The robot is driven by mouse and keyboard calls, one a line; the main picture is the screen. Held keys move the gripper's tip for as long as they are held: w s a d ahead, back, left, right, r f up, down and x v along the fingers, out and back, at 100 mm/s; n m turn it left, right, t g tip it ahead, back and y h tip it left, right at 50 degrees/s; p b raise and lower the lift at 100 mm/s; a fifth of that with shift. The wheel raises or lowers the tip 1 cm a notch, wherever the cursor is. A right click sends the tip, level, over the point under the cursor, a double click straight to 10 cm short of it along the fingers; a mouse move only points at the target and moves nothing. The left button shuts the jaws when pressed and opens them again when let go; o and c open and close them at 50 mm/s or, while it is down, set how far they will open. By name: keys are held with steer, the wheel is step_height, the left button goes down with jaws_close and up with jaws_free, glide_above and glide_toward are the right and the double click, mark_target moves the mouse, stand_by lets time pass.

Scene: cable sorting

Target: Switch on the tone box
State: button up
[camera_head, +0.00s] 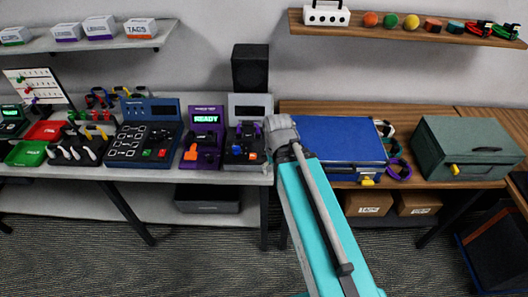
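No label that I can read names the tone box. A grey-and-black device (247,150) with a dark screen on its upright panel stands at the right end of the white bench, with an orange part and a blue part on its front. A purple device (205,148) left of it shows READY in green and has an orange lever or switch. My teal arm reaches up from the bottom, and my gripper (281,129) is at the right edge of the grey-and-black device. Its fingers cannot be made out, so its opening and any contact are unclear.
A dark blue device (149,134) with buttons stands further left, near red (44,131) and green (27,153) trays. A blue case (340,140) and a green case (465,145) sit on the wooden bench. A black speaker (250,68) stands behind. Shelves hang above.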

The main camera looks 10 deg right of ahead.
steer(key=shift+w+r, duration=0.1)
steer(key=shift+w, duration=0.15)
steer(key=c, duration=0.4)
steer(key=shift+w+r+n+p, duration=0.2)
steer(key=shift+w+n+p, duration=0.1)
steer(key=shift+w+n, duration=0.35)
steer(key=c, duration=0.5)
steer(key=w+r+n+p, duration=0.1)
steer(key=w+n, duration=0.3)
steer(key=w, duration=0.1)
steer(key=w+r+n+p, duration=0.2)
steer(key=w+n, duration=0.2)
steer(key=w, duration=0.1)
steer(key=w+r+n+g+p, duration=0.1)
steer(key=w+n, duration=0.3)
steer(key=shift+w+d+r+p, duration=0.25)
steer(key=shift+w+r+p, duration=0.1)
steer(key=shift+w+r, duration=0.05)
jaws_close()
steer(key=shift+w+r+n, duration=0.2)
steer(key=shift+w+n, duration=0.5)
steer(key=shift+n, duration=0.25)
